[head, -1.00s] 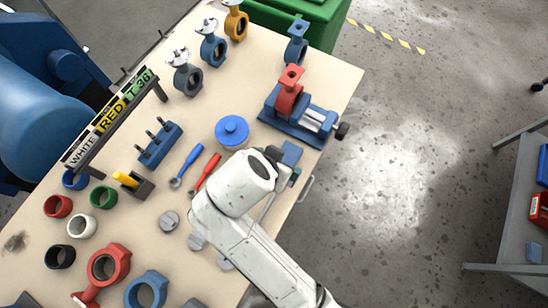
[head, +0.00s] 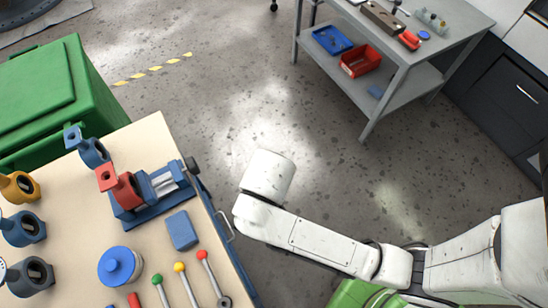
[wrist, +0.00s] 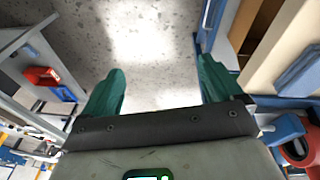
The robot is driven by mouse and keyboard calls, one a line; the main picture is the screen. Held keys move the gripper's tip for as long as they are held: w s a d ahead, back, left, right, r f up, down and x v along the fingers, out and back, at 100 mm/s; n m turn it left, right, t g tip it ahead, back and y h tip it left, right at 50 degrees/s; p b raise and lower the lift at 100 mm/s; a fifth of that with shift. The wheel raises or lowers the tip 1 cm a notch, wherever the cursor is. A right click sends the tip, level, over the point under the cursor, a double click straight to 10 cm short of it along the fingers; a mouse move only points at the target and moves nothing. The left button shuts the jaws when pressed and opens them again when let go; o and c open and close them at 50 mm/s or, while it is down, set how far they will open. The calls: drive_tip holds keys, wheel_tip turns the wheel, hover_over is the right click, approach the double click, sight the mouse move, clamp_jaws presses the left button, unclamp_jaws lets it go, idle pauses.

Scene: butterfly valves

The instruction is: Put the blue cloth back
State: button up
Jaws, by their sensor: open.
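A folded blue cloth (head: 182,230) lies flat on the workbench, just below the vise in the head view. It also shows at the right edge of the wrist view (wrist: 300,68). In the head view my wrist hides the fingers; the arm end is over the floor, right of the bench edge.
The bench (head: 155,254) holds a blue vise (head: 160,190) with a red valve body, a blue-lidded jar (head: 120,266) and several tools. The grey cart (head: 440,75) carries a blue tray (head: 332,40) and red bin (head: 360,61) on its shelf. Floor between is clear.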

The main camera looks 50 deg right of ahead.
drive_tip(key=s+d+n+g+y, duration=0.1)
drive_tip(key=s+d, duration=0.7)
drive_tip(key=s, duration=0.1)
drive_tip(key=shift+d+f, duration=0.15)
drive_tip(key=shift+f, duration=0.25)
